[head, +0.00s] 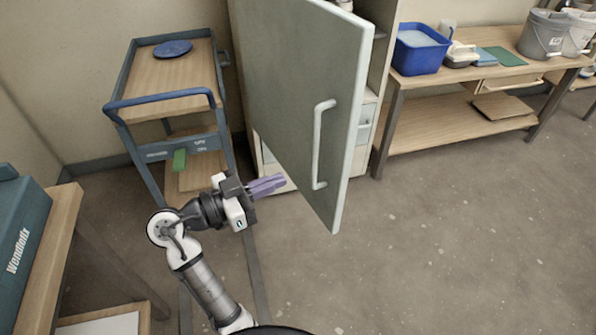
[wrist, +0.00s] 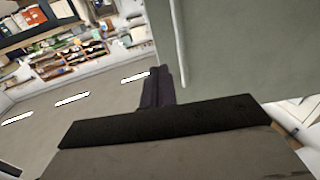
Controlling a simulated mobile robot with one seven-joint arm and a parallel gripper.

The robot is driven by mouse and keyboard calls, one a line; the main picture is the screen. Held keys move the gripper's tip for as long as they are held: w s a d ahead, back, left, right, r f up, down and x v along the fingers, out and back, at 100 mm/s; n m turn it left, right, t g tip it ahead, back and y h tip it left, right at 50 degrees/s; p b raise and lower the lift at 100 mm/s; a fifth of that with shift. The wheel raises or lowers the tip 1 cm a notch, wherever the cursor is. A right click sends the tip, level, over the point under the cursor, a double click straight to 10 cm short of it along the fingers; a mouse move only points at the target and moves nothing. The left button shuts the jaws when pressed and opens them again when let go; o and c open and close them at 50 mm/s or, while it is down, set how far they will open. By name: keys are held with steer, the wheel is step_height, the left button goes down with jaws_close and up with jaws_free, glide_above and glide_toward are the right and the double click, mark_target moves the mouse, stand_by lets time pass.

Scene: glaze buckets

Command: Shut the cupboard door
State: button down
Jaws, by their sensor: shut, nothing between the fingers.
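The cupboard door (head: 290,90) is a grey-green panel standing open in the head view, with a pale vertical handle (head: 320,145) near its right edge. The cupboard (head: 380,60) shows behind it, with shelves and drawers partly hidden by the door. My gripper (head: 284,181), with purple fingers, is shut and empty in front of the lower part of the door, left of the handle. In the wrist view the door (wrist: 250,50) fills the upper right, and the fingers (wrist: 156,72) are together beside its edge. I cannot tell whether they touch it.
A wooden trolley (head: 165,75) with a blue plate (head: 172,48) stands at the left. A workbench (head: 470,70) with a blue tub (head: 420,50) and grey bucket (head: 543,34) is at the right. A teal box (head: 20,240) sits at the near left. Floor at the right is clear.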

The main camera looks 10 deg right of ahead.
mark_target(340, 155)
steer(key=p+x, duration=0.3)
steer(key=x, duration=0.9)
steer(key=shift+d, duration=0.15)
steer(key=shift+w+d, duration=0.2)
steer(key=shift+d, duration=0.25)
steer(key=shift+d, duration=0.1)
